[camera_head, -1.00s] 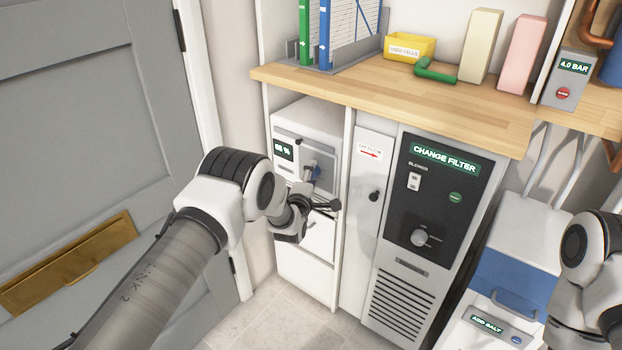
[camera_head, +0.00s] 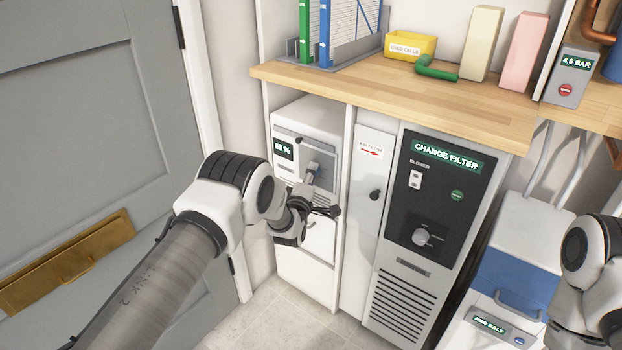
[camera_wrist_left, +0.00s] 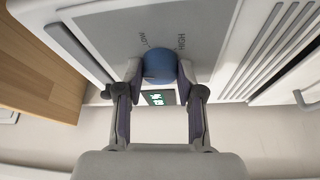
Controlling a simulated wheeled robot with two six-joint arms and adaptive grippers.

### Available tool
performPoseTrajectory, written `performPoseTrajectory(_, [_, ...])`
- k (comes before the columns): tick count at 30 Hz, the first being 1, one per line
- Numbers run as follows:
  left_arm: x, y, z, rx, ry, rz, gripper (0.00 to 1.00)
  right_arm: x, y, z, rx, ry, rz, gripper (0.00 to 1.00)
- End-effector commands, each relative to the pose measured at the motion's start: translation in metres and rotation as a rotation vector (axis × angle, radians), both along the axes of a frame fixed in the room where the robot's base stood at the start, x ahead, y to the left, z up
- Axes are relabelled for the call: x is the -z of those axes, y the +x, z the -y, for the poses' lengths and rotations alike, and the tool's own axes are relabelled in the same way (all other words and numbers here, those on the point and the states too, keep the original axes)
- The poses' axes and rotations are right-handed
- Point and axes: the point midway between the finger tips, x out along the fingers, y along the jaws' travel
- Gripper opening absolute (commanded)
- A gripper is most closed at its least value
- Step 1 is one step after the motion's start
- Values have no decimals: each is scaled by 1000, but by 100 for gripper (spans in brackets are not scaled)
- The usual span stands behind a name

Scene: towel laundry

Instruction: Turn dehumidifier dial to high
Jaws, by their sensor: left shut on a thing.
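The dehumidifier (camera_head: 318,125) is the white unit under the counter at the left, with a green-lit display reading about 65 % (camera_head: 283,151). Its round blue dial (camera_wrist_left: 160,64) shows in the left wrist view, on a grey panel with a HIGH label to its upper right and another label to its upper left. My left gripper (camera_wrist_left: 160,73) is shut on the dial, one finger on each side. In the head view this gripper (camera_head: 312,174) is small and partly hidden by my wrist. The dial's pointer cannot be made out. My right gripper is out of view.
The wooden counter (camera_head: 400,98) overhangs the dehumidifier. A black CHANGE FILTER panel (camera_head: 432,190) with a knob stands to the right, beyond a narrow white door (camera_head: 367,215). A grey door (camera_head: 90,120) is at the left.

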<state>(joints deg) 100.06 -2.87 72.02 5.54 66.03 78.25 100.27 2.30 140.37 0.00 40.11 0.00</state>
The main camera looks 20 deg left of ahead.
Motion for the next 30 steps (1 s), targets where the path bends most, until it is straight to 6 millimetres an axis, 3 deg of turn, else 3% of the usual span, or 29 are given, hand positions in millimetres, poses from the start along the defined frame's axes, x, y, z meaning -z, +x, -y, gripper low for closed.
performPoseTrajectory(30, [10, 1, -5, -2, 889, 321, 3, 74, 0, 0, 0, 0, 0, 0])
